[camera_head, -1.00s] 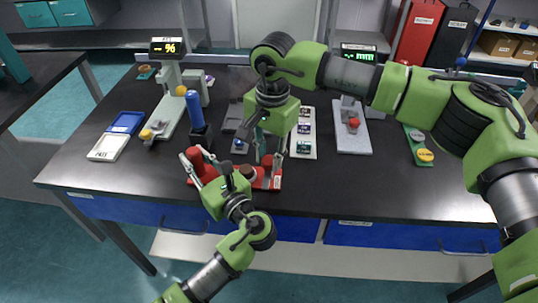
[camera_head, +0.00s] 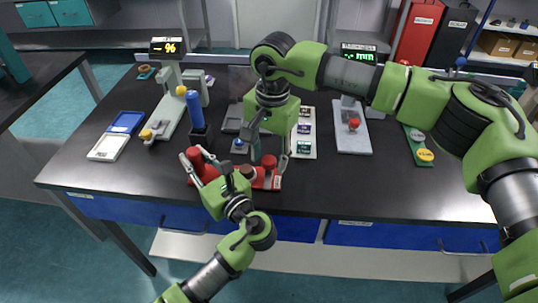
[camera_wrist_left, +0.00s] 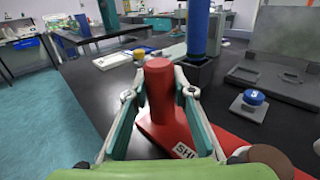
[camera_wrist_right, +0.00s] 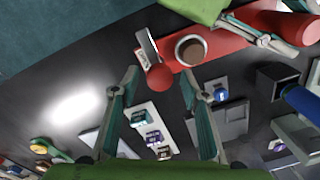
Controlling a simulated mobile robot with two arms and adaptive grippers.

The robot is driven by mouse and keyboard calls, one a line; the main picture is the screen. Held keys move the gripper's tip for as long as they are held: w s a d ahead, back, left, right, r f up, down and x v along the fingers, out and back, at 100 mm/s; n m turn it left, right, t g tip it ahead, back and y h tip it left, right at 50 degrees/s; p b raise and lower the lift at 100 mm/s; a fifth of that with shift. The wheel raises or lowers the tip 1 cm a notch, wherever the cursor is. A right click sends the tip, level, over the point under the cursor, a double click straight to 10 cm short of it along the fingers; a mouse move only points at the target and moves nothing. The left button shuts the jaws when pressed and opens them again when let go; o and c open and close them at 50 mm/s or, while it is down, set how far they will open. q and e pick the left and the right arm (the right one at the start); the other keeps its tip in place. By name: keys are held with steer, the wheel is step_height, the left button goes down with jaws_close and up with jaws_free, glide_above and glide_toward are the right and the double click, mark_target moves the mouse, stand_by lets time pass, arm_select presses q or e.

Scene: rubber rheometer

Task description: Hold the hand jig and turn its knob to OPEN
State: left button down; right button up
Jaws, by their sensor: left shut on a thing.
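The hand jig is a red base (camera_head: 226,181) at the table's front edge, with a red upright post (camera_wrist_left: 160,85) at its left end. My left gripper (camera_wrist_left: 160,93) has its fingers on both sides of this post and is shut on it. The jig also carries a brown round piece (camera_wrist_right: 191,51) in a pale ring and a red round knob (camera_wrist_right: 159,77) beside a white label. Another label, starting "SH", shows in the left wrist view (camera_wrist_left: 185,150). My right gripper (camera_wrist_right: 160,80) is open, pointing down over the knob, which appears between its fingertips. I cannot tell whether they touch it.
Behind the jig are a blue cylinder in a dark holder (camera_head: 198,125) and a white tray of sample pieces (camera_head: 304,147). A grey stand with a red ball (camera_head: 353,138) is to the right. A blue and white tray (camera_head: 108,148) lies left. The front right tabletop is clear.

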mark_target(271, 160)
step_height(271, 160, up, 12)
steer(key=shift+s+d, duration=0.15)
steer(key=shift+d, duration=0.05)
stand_by(0.4)
arm_select(q)
steer(key=c, duration=1.6)
jaws_free()
steer(key=shift+c, duration=0.2)
